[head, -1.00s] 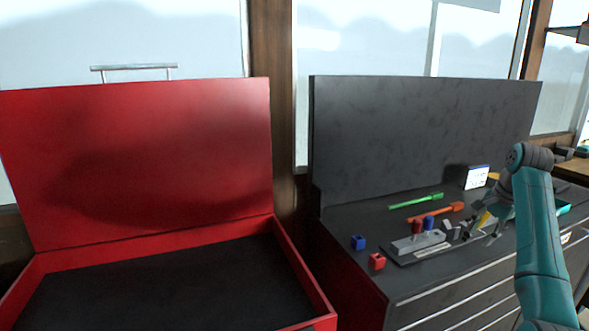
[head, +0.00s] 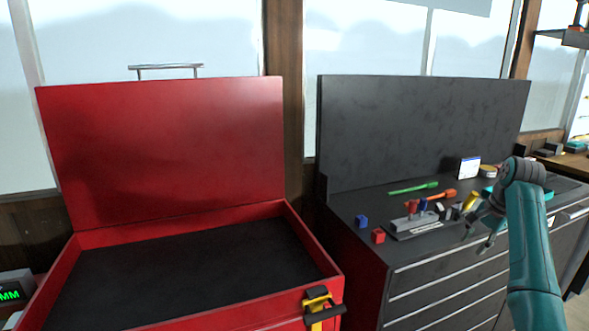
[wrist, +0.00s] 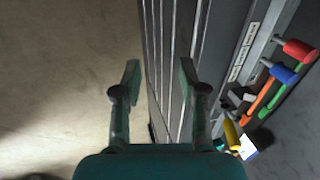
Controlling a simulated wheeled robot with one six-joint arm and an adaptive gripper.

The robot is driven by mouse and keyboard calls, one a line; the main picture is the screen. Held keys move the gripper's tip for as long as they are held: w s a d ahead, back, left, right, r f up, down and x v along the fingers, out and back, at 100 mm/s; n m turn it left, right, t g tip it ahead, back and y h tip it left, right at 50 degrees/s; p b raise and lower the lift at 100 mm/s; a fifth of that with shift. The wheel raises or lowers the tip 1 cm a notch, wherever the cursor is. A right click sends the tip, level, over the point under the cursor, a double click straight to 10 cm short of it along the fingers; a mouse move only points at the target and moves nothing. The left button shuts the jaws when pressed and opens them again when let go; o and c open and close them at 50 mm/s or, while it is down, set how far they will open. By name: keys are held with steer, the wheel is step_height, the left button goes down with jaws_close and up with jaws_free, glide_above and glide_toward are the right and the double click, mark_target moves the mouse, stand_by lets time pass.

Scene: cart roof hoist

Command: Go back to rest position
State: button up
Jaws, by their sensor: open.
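My gripper (head: 480,232) is in front of the dark cabinet's front edge at the right in the head view, with my teal arm rising from the lower right. In the wrist view my gripper (wrist: 158,80) has its two fingers wide apart with nothing between them. Below it are the pale floor and the cabinet's drawer fronts.
An open red chest (head: 160,150) with a yellow latch (head: 316,305) stands left.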

steer(key=s+a+f+n+t, duration=0.15)
steer(key=a+f, duration=0.25)
steer(key=f, duration=1)
steer(key=s+a+f+n+t, duration=0.15)
steer(key=a+f, duration=0.35)
steer(key=f, duration=0.8)
steer(key=s+a+f+n+t+h, duration=0.1)
steer(key=s+a+f, duration=0.4)
steer(key=s+f, duration=0.35)
steer(key=s+a+f+n+t+h, duration=0.1)
steer(key=s+a+f, duration=0.55)
steer(key=s, duration=0.35)
steer(key=s+a+r+n+t, duration=0.15)
steer(key=s+a, duration=0.25)
steer(key=s, duration=0.8)
steer(key=s+a+r+n+t, duration=0.1)
steer(key=s+a+n+t, duration=0.15)
steer(key=s, duration=1.05)
steer(key=s+a+r+n+t, duration=0.1)
steer(key=s+r+n, duration=0.1)
steer(key=s+r, duration=0.6)
steer(key=s+a+r+n+t+y, duration=0.1)
steer(key=s+a+r+n, duration=0.1)
steer(key=s+r, duration=0.7)
step_height(320, 180, up, 3)
steer(key=shift+a+r+n+t, duration=0.15)
steer(key=shift+a+n+t, duration=0.15)
steer(key=shift+t, duration=0.1)
